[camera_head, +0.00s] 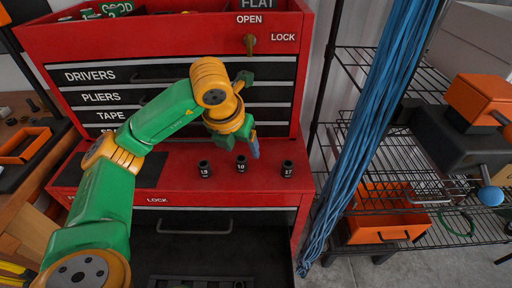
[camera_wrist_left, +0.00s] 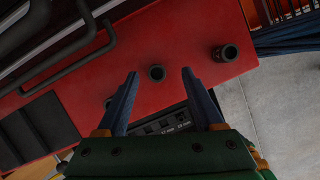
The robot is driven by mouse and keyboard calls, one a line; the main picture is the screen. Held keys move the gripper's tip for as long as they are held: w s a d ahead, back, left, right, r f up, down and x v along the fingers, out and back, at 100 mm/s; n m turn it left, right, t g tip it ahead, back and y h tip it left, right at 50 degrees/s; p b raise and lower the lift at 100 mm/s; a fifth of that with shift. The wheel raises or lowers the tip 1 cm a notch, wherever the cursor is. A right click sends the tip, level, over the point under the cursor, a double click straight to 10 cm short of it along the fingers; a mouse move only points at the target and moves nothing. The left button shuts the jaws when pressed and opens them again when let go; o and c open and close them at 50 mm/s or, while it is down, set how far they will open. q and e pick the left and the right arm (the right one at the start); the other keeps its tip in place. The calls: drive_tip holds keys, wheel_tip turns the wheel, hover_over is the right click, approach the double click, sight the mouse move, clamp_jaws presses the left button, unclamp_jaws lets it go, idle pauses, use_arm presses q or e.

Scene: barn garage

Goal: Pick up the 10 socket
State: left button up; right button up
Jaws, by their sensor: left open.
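Three black sockets stand upright on the red ledge of the tool chest in the head view. The middle socket (camera_head: 241,164) has a small white label that looks like 10, but it is too small to be sure. My left gripper (camera_head: 252,146) is above and close to this middle socket, with its blue fingers pointing down. In the left wrist view, the open, empty fingers (camera_wrist_left: 158,76) spread on either side of the middle socket (camera_wrist_left: 155,73). I cannot tell how high they are above it.
A left socket (camera_head: 204,169) and a right socket (camera_head: 287,169) stand beside the middle one. The red tool chest (camera_head: 306,62) rises behind. An open drawer (camera_head: 215,262) is below the ledge. Blue cables (camera_head: 372,125) hang at the right, by a wire shelf (camera_head: 400,160) with orange bins.

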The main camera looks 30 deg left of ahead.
sight(241, 159)
use_arm(q)
drive_tip(key=shift+s+a+f+p, duration=0.1)
drive_tip(key=shift+s+f+p, duration=0.15)
drive_tip(key=shift+f, duration=0.25)
drive_tip(key=shift+s+a+f+p, duration=0.1)
drive_tip(key=shift+s+f+p, duration=0.15)
drive_tip(key=shift+f, duration=0.2)
drive_tip(key=x, duration=0.4)
drive_tip(key=shift+w+r, duration=0.1)
drive_tip(key=shift+w, duration=0.2)
drive_tip(key=c, duration=0.8)
clamp_jaws()
use_arm(e)
drive_tip(key=shift+s+r, duration=0.75)
